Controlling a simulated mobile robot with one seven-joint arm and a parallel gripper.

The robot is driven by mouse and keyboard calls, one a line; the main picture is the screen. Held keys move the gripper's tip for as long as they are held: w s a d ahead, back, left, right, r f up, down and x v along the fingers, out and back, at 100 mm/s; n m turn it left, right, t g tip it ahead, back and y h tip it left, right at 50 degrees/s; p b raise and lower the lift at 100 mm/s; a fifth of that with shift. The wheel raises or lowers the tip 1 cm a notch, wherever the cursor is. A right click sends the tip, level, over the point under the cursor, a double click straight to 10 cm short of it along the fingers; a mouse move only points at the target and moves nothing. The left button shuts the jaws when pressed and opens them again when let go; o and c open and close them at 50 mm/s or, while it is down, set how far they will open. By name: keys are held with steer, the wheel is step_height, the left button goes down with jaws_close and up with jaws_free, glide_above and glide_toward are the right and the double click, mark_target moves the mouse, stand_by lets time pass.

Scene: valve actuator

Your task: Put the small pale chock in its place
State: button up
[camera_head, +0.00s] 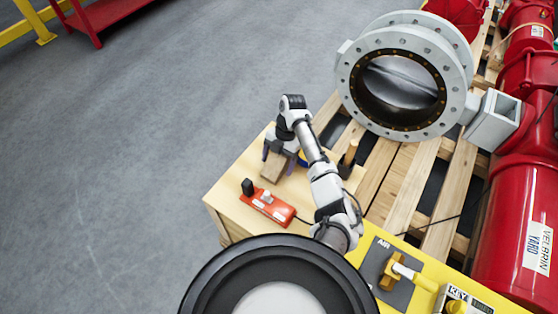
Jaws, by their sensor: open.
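My gripper (278,160) is open above the far left part of the wooden table (232,196), its fingers pointing down. A tan-brown block (273,168) shows just under and between the fingers; I cannot tell whether they touch it. A red holder (270,207) lies on the table nearer to me, with a black upright piece at its left end. A small pale piece (266,196) stands on this holder. I cannot tell for sure which piece is the small pale chock, or where its place is.
A brown upright handle (350,152) stands right of my gripper. A yellow panel (385,265) with a yellow lever borders the table at right. Behind are a wooden pallet (405,185), a large grey flanged valve (405,85) and red cylinders (515,235).

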steer(key=shift+c, duration=0.3)
steer(key=c, duration=1.2)
steer(key=shift+c, duration=0.2)
